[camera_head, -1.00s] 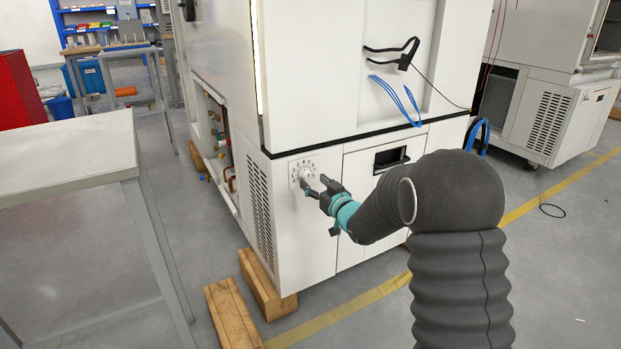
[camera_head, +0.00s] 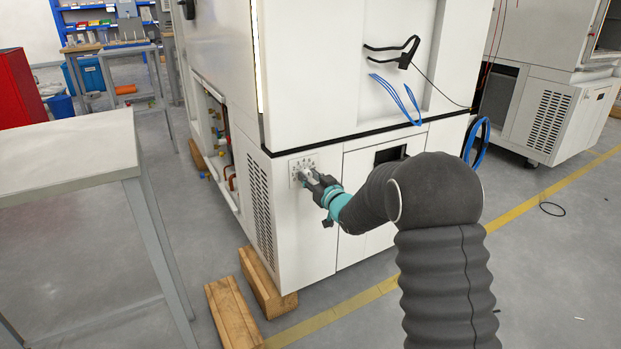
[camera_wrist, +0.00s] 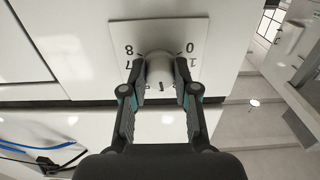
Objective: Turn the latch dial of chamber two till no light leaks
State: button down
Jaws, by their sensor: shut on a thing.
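The latch dial (camera_wrist: 160,68) is a pale round knob on a white plate (camera_wrist: 187,28) with dark numerals. It sits on the lower front of the white chamber (camera_head: 300,220), near its left corner. In the wrist view the plate appears upside down, with 8, 7, 0 and 1 legible. My gripper (camera_wrist: 160,80) is shut on the knob, one finger on each side. In the head view my gripper (camera_head: 308,178) covers most of the knob. A bright vertical strip of light (camera_head: 260,60) shows along the chamber's upper left edge.
A grey-white table (camera_head: 70,155) stands at the left. Wooden blocks (camera_head: 233,315) lie on the floor by the chamber's base. Blue cables (camera_head: 395,95) hang on the chamber's front. Another white cabinet (camera_head: 545,110) stands at the right.

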jog(key=shift+r+m, duration=0.1)
jog(key=shift+m, duration=2)
jog(key=c, duration=0.9)
grip_release()
jog(key=shift+o, duration=0.2)
jog(key=v, duration=1.2)
jog(key=shift+w, duration=0.1)
